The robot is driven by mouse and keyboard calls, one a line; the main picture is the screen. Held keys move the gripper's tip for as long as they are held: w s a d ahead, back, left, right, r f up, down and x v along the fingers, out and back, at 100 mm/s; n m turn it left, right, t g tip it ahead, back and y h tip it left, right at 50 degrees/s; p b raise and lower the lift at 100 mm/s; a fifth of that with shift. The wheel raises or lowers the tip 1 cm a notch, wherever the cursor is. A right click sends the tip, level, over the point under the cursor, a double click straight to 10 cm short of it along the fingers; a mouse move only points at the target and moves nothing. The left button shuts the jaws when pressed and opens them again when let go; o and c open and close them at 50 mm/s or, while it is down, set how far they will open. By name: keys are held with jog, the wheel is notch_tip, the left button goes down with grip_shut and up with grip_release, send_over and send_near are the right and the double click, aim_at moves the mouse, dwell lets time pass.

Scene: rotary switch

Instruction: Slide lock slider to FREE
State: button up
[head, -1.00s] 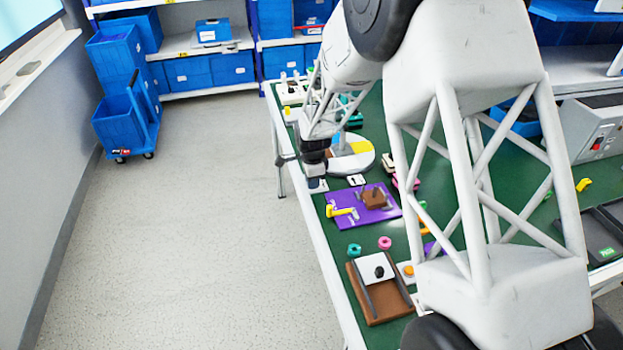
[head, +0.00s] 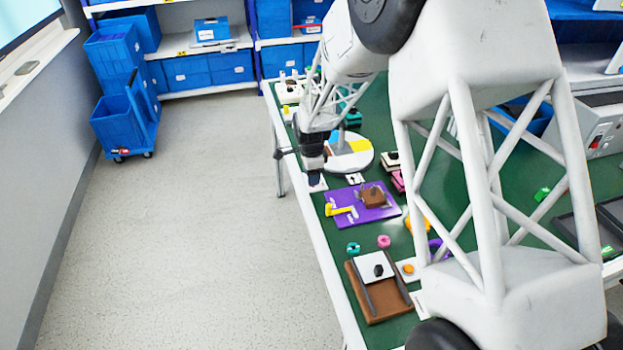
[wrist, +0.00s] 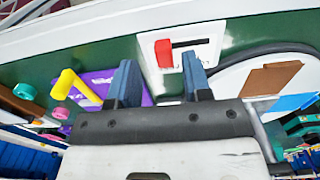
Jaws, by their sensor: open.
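The lock slider is a red handle (wrist: 163,53) at the left end of a dark slot in a white plate (wrist: 205,42). The plate also shows in the head view (head: 319,185), near the table's left edge, partly covered by my gripper. Its lettering is too small to read. My gripper (wrist: 158,75) is open and empty, its two blue-grey fingers apart, with the red handle showing between and just beyond the tips. In the head view my gripper (head: 315,176) points down over the plate. Whether a finger touches the handle, I cannot tell.
A purple board (head: 372,212) with a yellow handle (head: 340,210) lies on the near side. A round multicoloured disc (head: 350,160) lies on the far side. A second small white plate (head: 355,179) is to the right. Bare green table (wrist: 110,50) shows around the slider plate.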

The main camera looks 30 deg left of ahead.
jog(key=shift+r, duration=2.75)
jog(key=shift+d, duration=0.1)
jog(key=shift+d+r, duration=0.25)
jog(key=s+d+r+n, duration=0.1)
jog(key=s+d+r, duration=0.1)
jog(key=d+r, duration=0.7)
jog(key=s+d+r+n+t, duration=0.15)
jog(key=d+r, duration=0.35)
jog(key=d, duration=0.9)
jog(key=s+d+r+n, duration=0.25)
jog(key=d+r, duration=0.45)
jog(key=d, duration=0.4)
jog(key=s+d+r+n, duration=0.1)
jog(key=s+d+n, duration=0.1)
jog(key=s+d, duration=0.9)
jog(key=s+d+r+n+t, duration=0.1)
jog(key=s+d, duration=1.1)
jog(key=s, duration=0.3)
jog(key=shift+d+r+n, duration=0.25)
jog(key=shift+r+n, duration=0.1)
jog(key=shift+n, duration=0.05)
